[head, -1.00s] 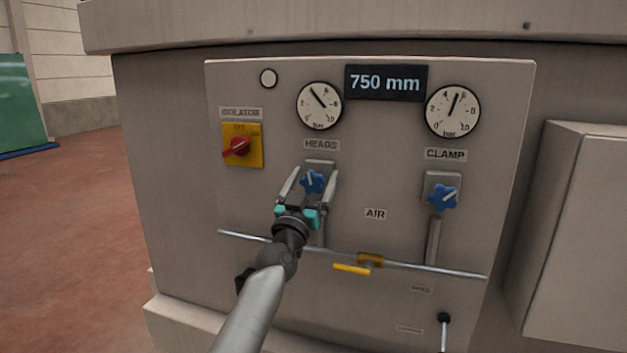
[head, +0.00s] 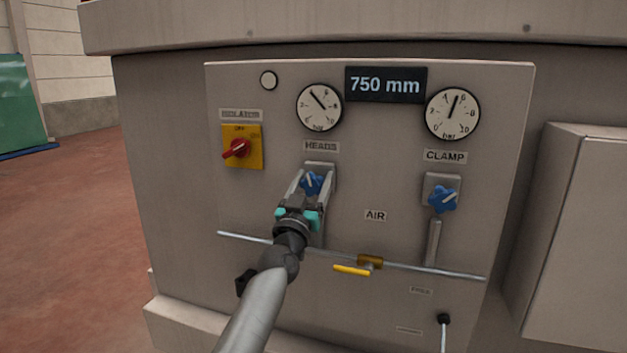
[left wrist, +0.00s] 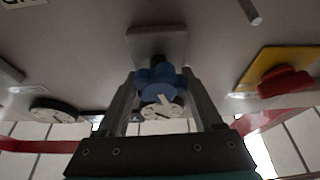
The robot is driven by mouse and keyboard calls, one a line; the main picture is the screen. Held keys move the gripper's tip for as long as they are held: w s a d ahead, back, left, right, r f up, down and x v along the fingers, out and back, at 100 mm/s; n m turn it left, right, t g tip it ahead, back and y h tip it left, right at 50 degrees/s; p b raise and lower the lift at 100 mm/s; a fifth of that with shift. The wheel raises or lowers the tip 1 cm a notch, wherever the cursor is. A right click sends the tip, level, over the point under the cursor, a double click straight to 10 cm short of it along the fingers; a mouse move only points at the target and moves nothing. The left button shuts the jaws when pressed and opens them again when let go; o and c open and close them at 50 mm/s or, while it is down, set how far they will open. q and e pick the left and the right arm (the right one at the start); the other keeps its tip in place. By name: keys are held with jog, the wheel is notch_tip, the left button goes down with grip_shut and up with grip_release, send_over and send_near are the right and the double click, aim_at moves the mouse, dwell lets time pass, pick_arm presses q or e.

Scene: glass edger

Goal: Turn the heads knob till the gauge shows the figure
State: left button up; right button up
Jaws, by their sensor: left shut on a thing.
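The blue heads knob (head: 312,184) sits on a grey plate below the HEADS label (head: 321,146). Its white pointer mark leans slightly left of straight up in the head view. My left gripper (head: 313,188) is shut on it, one finger on each side; the knob (left wrist: 160,85) also shows between the fingers in the left wrist view (left wrist: 160,100). The heads gauge (head: 319,107), a white dial above the knob, has its needle pointing up and left, a little short of the top. The small print on the dial is blurred. My right gripper is not in view.
The clamp knob (head: 443,198) and clamp gauge (head: 452,112) are to the right. The red isolator switch (head: 237,149) on its yellow plate is to the left. A pipe with a yellow lever (head: 352,269) crosses below. A display (head: 386,84) reads 750 mm.

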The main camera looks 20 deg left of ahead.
pick_arm(q)
jog(key=n+y+p, duration=0.2)
jog(key=n, duration=0.1)
jog(key=n+y+p, duration=0.1)
jog(key=n+p, duration=0.2)
jog(key=n, duration=0.1)
jog(key=shift+a+r+g+y, duration=0.1)
jog(key=shift+g+y, duration=0.3)
jog(key=shift+a+f+n+g+y+p, duration=0.1)
jog(key=shift+n+g+y+p, duration=0.35)
jog(key=shift+n, duration=0.75)
jog(key=shift+f+n+g+y+p, duration=0.15)
jog(key=shift+n+y+p, duration=0.3)
jog(key=shift+n+p, duration=0.6)
jog(key=shift+n, duration=0.25)
jog(key=o, duration=1.4)
jog(key=shift+c, duration=0.2)
jog(key=shift+f, duration=0.1)
